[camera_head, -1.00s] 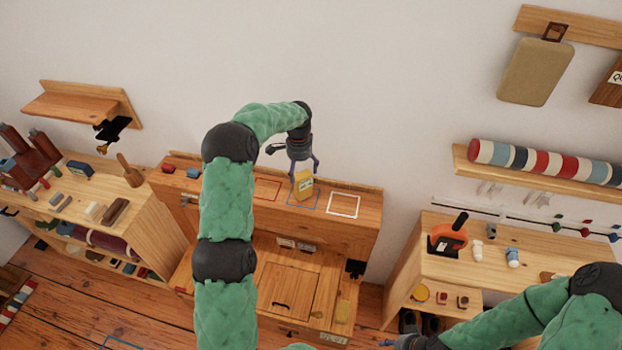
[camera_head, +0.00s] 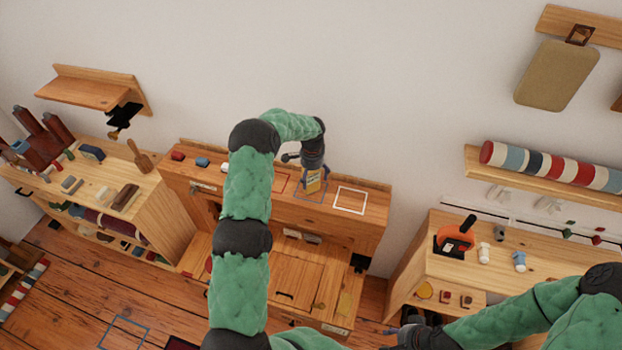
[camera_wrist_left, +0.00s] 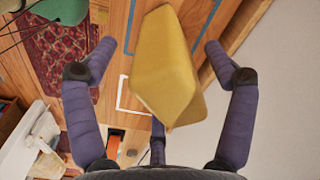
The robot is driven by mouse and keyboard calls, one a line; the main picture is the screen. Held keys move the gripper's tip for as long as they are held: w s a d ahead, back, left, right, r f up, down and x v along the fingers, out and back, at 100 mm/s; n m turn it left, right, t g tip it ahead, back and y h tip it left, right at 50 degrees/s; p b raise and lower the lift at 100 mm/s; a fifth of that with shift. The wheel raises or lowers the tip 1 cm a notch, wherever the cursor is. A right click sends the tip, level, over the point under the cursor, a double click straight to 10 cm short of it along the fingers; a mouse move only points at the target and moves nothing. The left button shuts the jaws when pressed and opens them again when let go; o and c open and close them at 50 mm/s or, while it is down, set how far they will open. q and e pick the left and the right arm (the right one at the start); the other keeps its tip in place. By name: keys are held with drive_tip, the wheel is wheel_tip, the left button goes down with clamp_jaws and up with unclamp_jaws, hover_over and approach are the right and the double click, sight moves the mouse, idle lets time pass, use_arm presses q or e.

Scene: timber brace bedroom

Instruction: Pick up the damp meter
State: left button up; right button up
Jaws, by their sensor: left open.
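A yellow, wedge-topped block with a label, which I take for the damp meter (camera_head: 313,183), stands on the wooden cabinet top within a blue outline. In the left wrist view the damp meter (camera_wrist_left: 163,75) fills the middle, between spread purple fingers. My left gripper (camera_head: 313,170) is over its upper part from above and is open. Its fingers (camera_wrist_left: 160,47) show gaps on both sides of the meter. The gripper hides the meter's top in the head view. My right gripper (camera_head: 402,336) is low at the bottom right, and its fingers are unclear.
A white outline (camera_head: 351,200) lies to the right on the cabinet top. A right-hand bench holds an orange tool (camera_head: 455,240) and small bottles. The wall is close behind the cabinet.

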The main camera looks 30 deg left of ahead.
use_arm(q)
wheel_tip(320, 180, down, 2)
drive_tip(key=shift+w+f, duration=0.1)
drive_tip(key=c, duration=1.4)
drive_tip(key=shift+o, duration=0.2)
